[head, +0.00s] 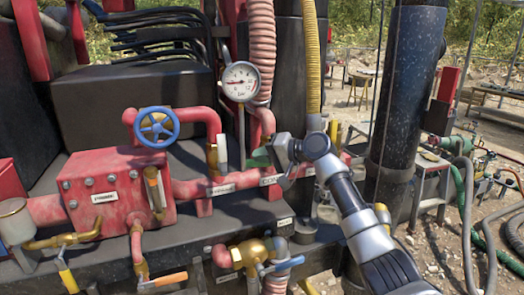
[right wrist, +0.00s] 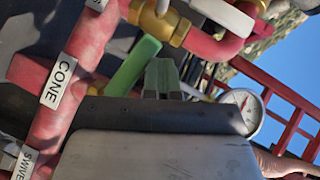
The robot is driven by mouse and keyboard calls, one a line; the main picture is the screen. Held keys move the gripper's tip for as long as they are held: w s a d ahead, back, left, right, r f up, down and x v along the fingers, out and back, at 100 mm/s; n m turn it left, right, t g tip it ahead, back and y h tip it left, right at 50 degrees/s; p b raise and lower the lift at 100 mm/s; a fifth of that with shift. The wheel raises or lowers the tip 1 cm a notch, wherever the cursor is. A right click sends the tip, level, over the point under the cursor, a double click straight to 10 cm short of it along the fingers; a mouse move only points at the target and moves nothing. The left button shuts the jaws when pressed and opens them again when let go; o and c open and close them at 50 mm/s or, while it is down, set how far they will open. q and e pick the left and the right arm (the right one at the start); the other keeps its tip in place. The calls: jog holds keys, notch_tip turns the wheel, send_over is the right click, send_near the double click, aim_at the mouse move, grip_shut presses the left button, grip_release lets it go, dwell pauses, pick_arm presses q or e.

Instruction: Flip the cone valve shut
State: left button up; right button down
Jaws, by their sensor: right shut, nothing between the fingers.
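The cone valve's green lever (head: 260,157) shows in the head view just left of my right gripper (head: 274,152), which hides part of it. In the right wrist view the green lever (right wrist: 134,67) slants beside the fingertips (right wrist: 162,74). My right gripper is shut with nothing held. I cannot tell whether it touches the lever. The label CONE (right wrist: 62,82) is on the red pipe beside the lever. The valve body is mostly hidden in the head view. My left gripper is not in view.
A brass valve with a white handle (head: 222,150) stands left of the green lever. A pressure gauge (head: 241,82) rises above. A blue handwheel (head: 157,127) is further left, and a thick dark column (head: 406,90) stands to the right. Brass valves (head: 254,252) sit below.

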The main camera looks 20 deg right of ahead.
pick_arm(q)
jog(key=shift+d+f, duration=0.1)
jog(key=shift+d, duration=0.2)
pick_arm(e)
jog(key=shift+a+f, duration=0.15)
jog(key=shift+f, duration=0.35)
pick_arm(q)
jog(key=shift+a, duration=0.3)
pick_arm(e)
jog(key=shift+a, duration=0.1)
